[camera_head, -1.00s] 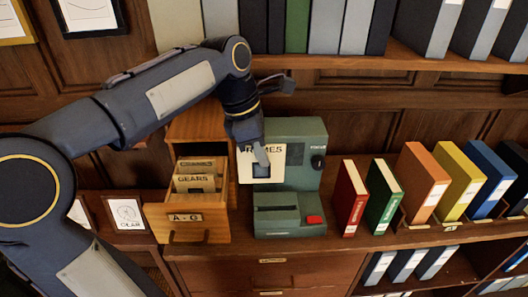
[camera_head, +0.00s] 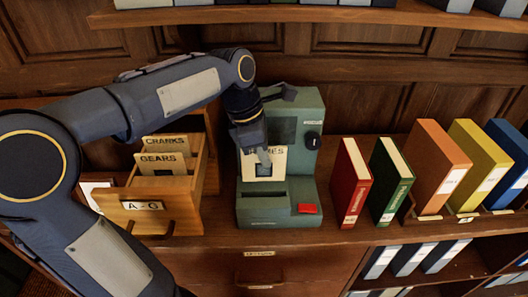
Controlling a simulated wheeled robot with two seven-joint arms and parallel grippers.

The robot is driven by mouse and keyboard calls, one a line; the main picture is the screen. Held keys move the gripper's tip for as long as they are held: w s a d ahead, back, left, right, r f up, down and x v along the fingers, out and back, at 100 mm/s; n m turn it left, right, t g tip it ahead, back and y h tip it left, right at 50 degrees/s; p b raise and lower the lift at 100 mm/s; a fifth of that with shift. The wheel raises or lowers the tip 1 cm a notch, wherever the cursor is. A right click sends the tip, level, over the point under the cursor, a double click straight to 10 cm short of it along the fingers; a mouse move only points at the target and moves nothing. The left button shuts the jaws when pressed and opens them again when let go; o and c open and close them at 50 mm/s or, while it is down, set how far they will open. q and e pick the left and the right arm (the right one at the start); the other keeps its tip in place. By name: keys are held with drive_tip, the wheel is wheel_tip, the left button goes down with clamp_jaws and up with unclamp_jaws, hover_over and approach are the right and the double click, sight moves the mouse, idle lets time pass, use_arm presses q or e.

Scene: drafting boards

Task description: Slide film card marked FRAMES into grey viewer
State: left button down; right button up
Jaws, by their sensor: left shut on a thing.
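My left gripper (camera_head: 257,150) is shut on the film card marked FRAMES (camera_head: 276,162); its fingers cover part of the lettering. The card is a cream square with a dark window, held upright in front of the viewer's upright back. The grey-green viewer (camera_head: 309,165) stands on the cabinet top, with a dark slot in its lower front block, a red button and a black knob marked FOCUS. The card's lower edge is just above the slot block; I cannot tell whether it touches the slot. My right gripper is not in view.
An open wooden drawer marked A-G (camera_head: 164,210) stands left of the viewer, holding cards marked CRANKS (camera_head: 165,140) and GEARS (camera_head: 162,163). A red book (camera_head: 349,185) and a green book (camera_head: 390,182) stand close at the right, with more books beyond. A shelf overhangs behind.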

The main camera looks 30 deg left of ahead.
sight(263, 180)
use_arm(q)
wheel_tip(263, 180, down, 3)
drive_tip(key=b, duration=0.2)
drive_tip(key=shift+f+b, duration=0.1)
drive_tip(key=shift+b, duration=0.2)
drive_tip(key=shift+f+b, duration=1.1)
drive_tip(key=shift+f, duration=1)
drive_tip(key=shift+f+b, duration=0.35)
drive_tip(key=shift+f, duration=0.4)
drive_tip(key=c, duration=1.5)
unclamp_jaws()
drive_tip(key=p+v, duration=0.1)
drive_tip(key=v, duration=0.6)
drive_tip(key=shift+r, duration=0.4)
